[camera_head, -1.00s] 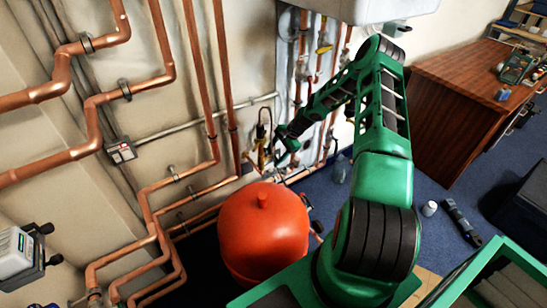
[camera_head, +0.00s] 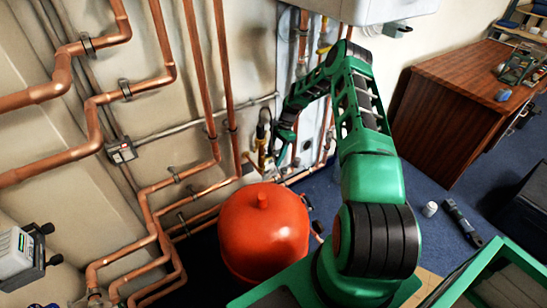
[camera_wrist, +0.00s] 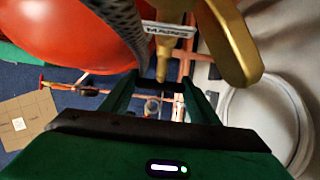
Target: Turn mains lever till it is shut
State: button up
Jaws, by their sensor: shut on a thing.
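The mains lever (camera_wrist: 165,62) is a narrow brass piece in the wrist view, beside a white tag (camera_wrist: 168,29) whose lettering looks like MAINS. It reaches down between the fingertips of my gripper (camera_wrist: 162,86), which is shut on it. In the head view my gripper (camera_head: 276,158) is at the brass valve on the lower wall pipework. The fingers and lever are small and partly hidden there, so the lever's exact angle cannot be told.
A red round tank (camera_head: 263,232) stands close below my gripper; its side also fills the upper left of the wrist view. A braided hose (camera_wrist: 118,22) and a larger brass part (camera_wrist: 230,42) flank the lever. Copper pipes (camera_head: 205,80) line the wall. A wooden desk (camera_head: 450,100) stands right.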

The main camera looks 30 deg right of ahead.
jog(key=shift+w+r, duration=0.1)
jog(key=shift+w, duration=0.05)
jog(key=o, duration=1)
jog(key=v, duration=1)
jog(key=shift+r, duration=0.3)
